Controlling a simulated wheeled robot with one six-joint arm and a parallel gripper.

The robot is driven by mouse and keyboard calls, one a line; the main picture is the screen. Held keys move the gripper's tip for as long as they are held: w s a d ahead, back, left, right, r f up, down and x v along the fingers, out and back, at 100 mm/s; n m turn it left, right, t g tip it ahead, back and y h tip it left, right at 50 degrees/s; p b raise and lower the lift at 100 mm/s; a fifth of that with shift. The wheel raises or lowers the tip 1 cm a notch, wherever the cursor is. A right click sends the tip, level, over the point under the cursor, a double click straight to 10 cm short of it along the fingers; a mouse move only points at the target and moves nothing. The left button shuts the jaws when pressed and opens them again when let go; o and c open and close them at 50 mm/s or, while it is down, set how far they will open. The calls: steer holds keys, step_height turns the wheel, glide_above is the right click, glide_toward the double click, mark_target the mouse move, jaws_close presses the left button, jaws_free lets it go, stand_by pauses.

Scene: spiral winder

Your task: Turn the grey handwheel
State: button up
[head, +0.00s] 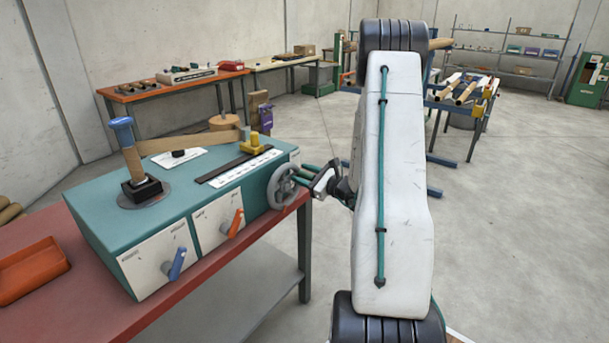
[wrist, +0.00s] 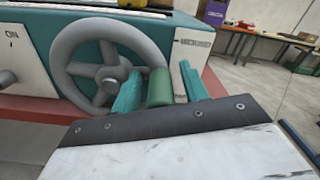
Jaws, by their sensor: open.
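The grey handwheel (head: 283,186) is on the right end of the teal machine box (head: 110,232). In the wrist view the spoked handwheel (wrist: 106,76) fills the left half. A green cylindrical grip (wrist: 159,88) stands by the wheel's right rim. My gripper (head: 312,174) is at the right of the wheel. In the wrist view my gripper (wrist: 160,74) is open, its teal fingers either side of the green grip, with a gap showing on the right. Whether either finger touches the grip I cannot tell.
The machine stands on a red-topped bench (head: 72,272) with an orange tray (head: 32,270). A blue lever (head: 177,263) and an orange lever (head: 236,223) stick out of its front. A blue-topped post (head: 127,148) stands on top. Open floor (head: 480,240) lies to the right.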

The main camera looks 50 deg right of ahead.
steer(key=shift+c, duration=0.2)
jaws_close()
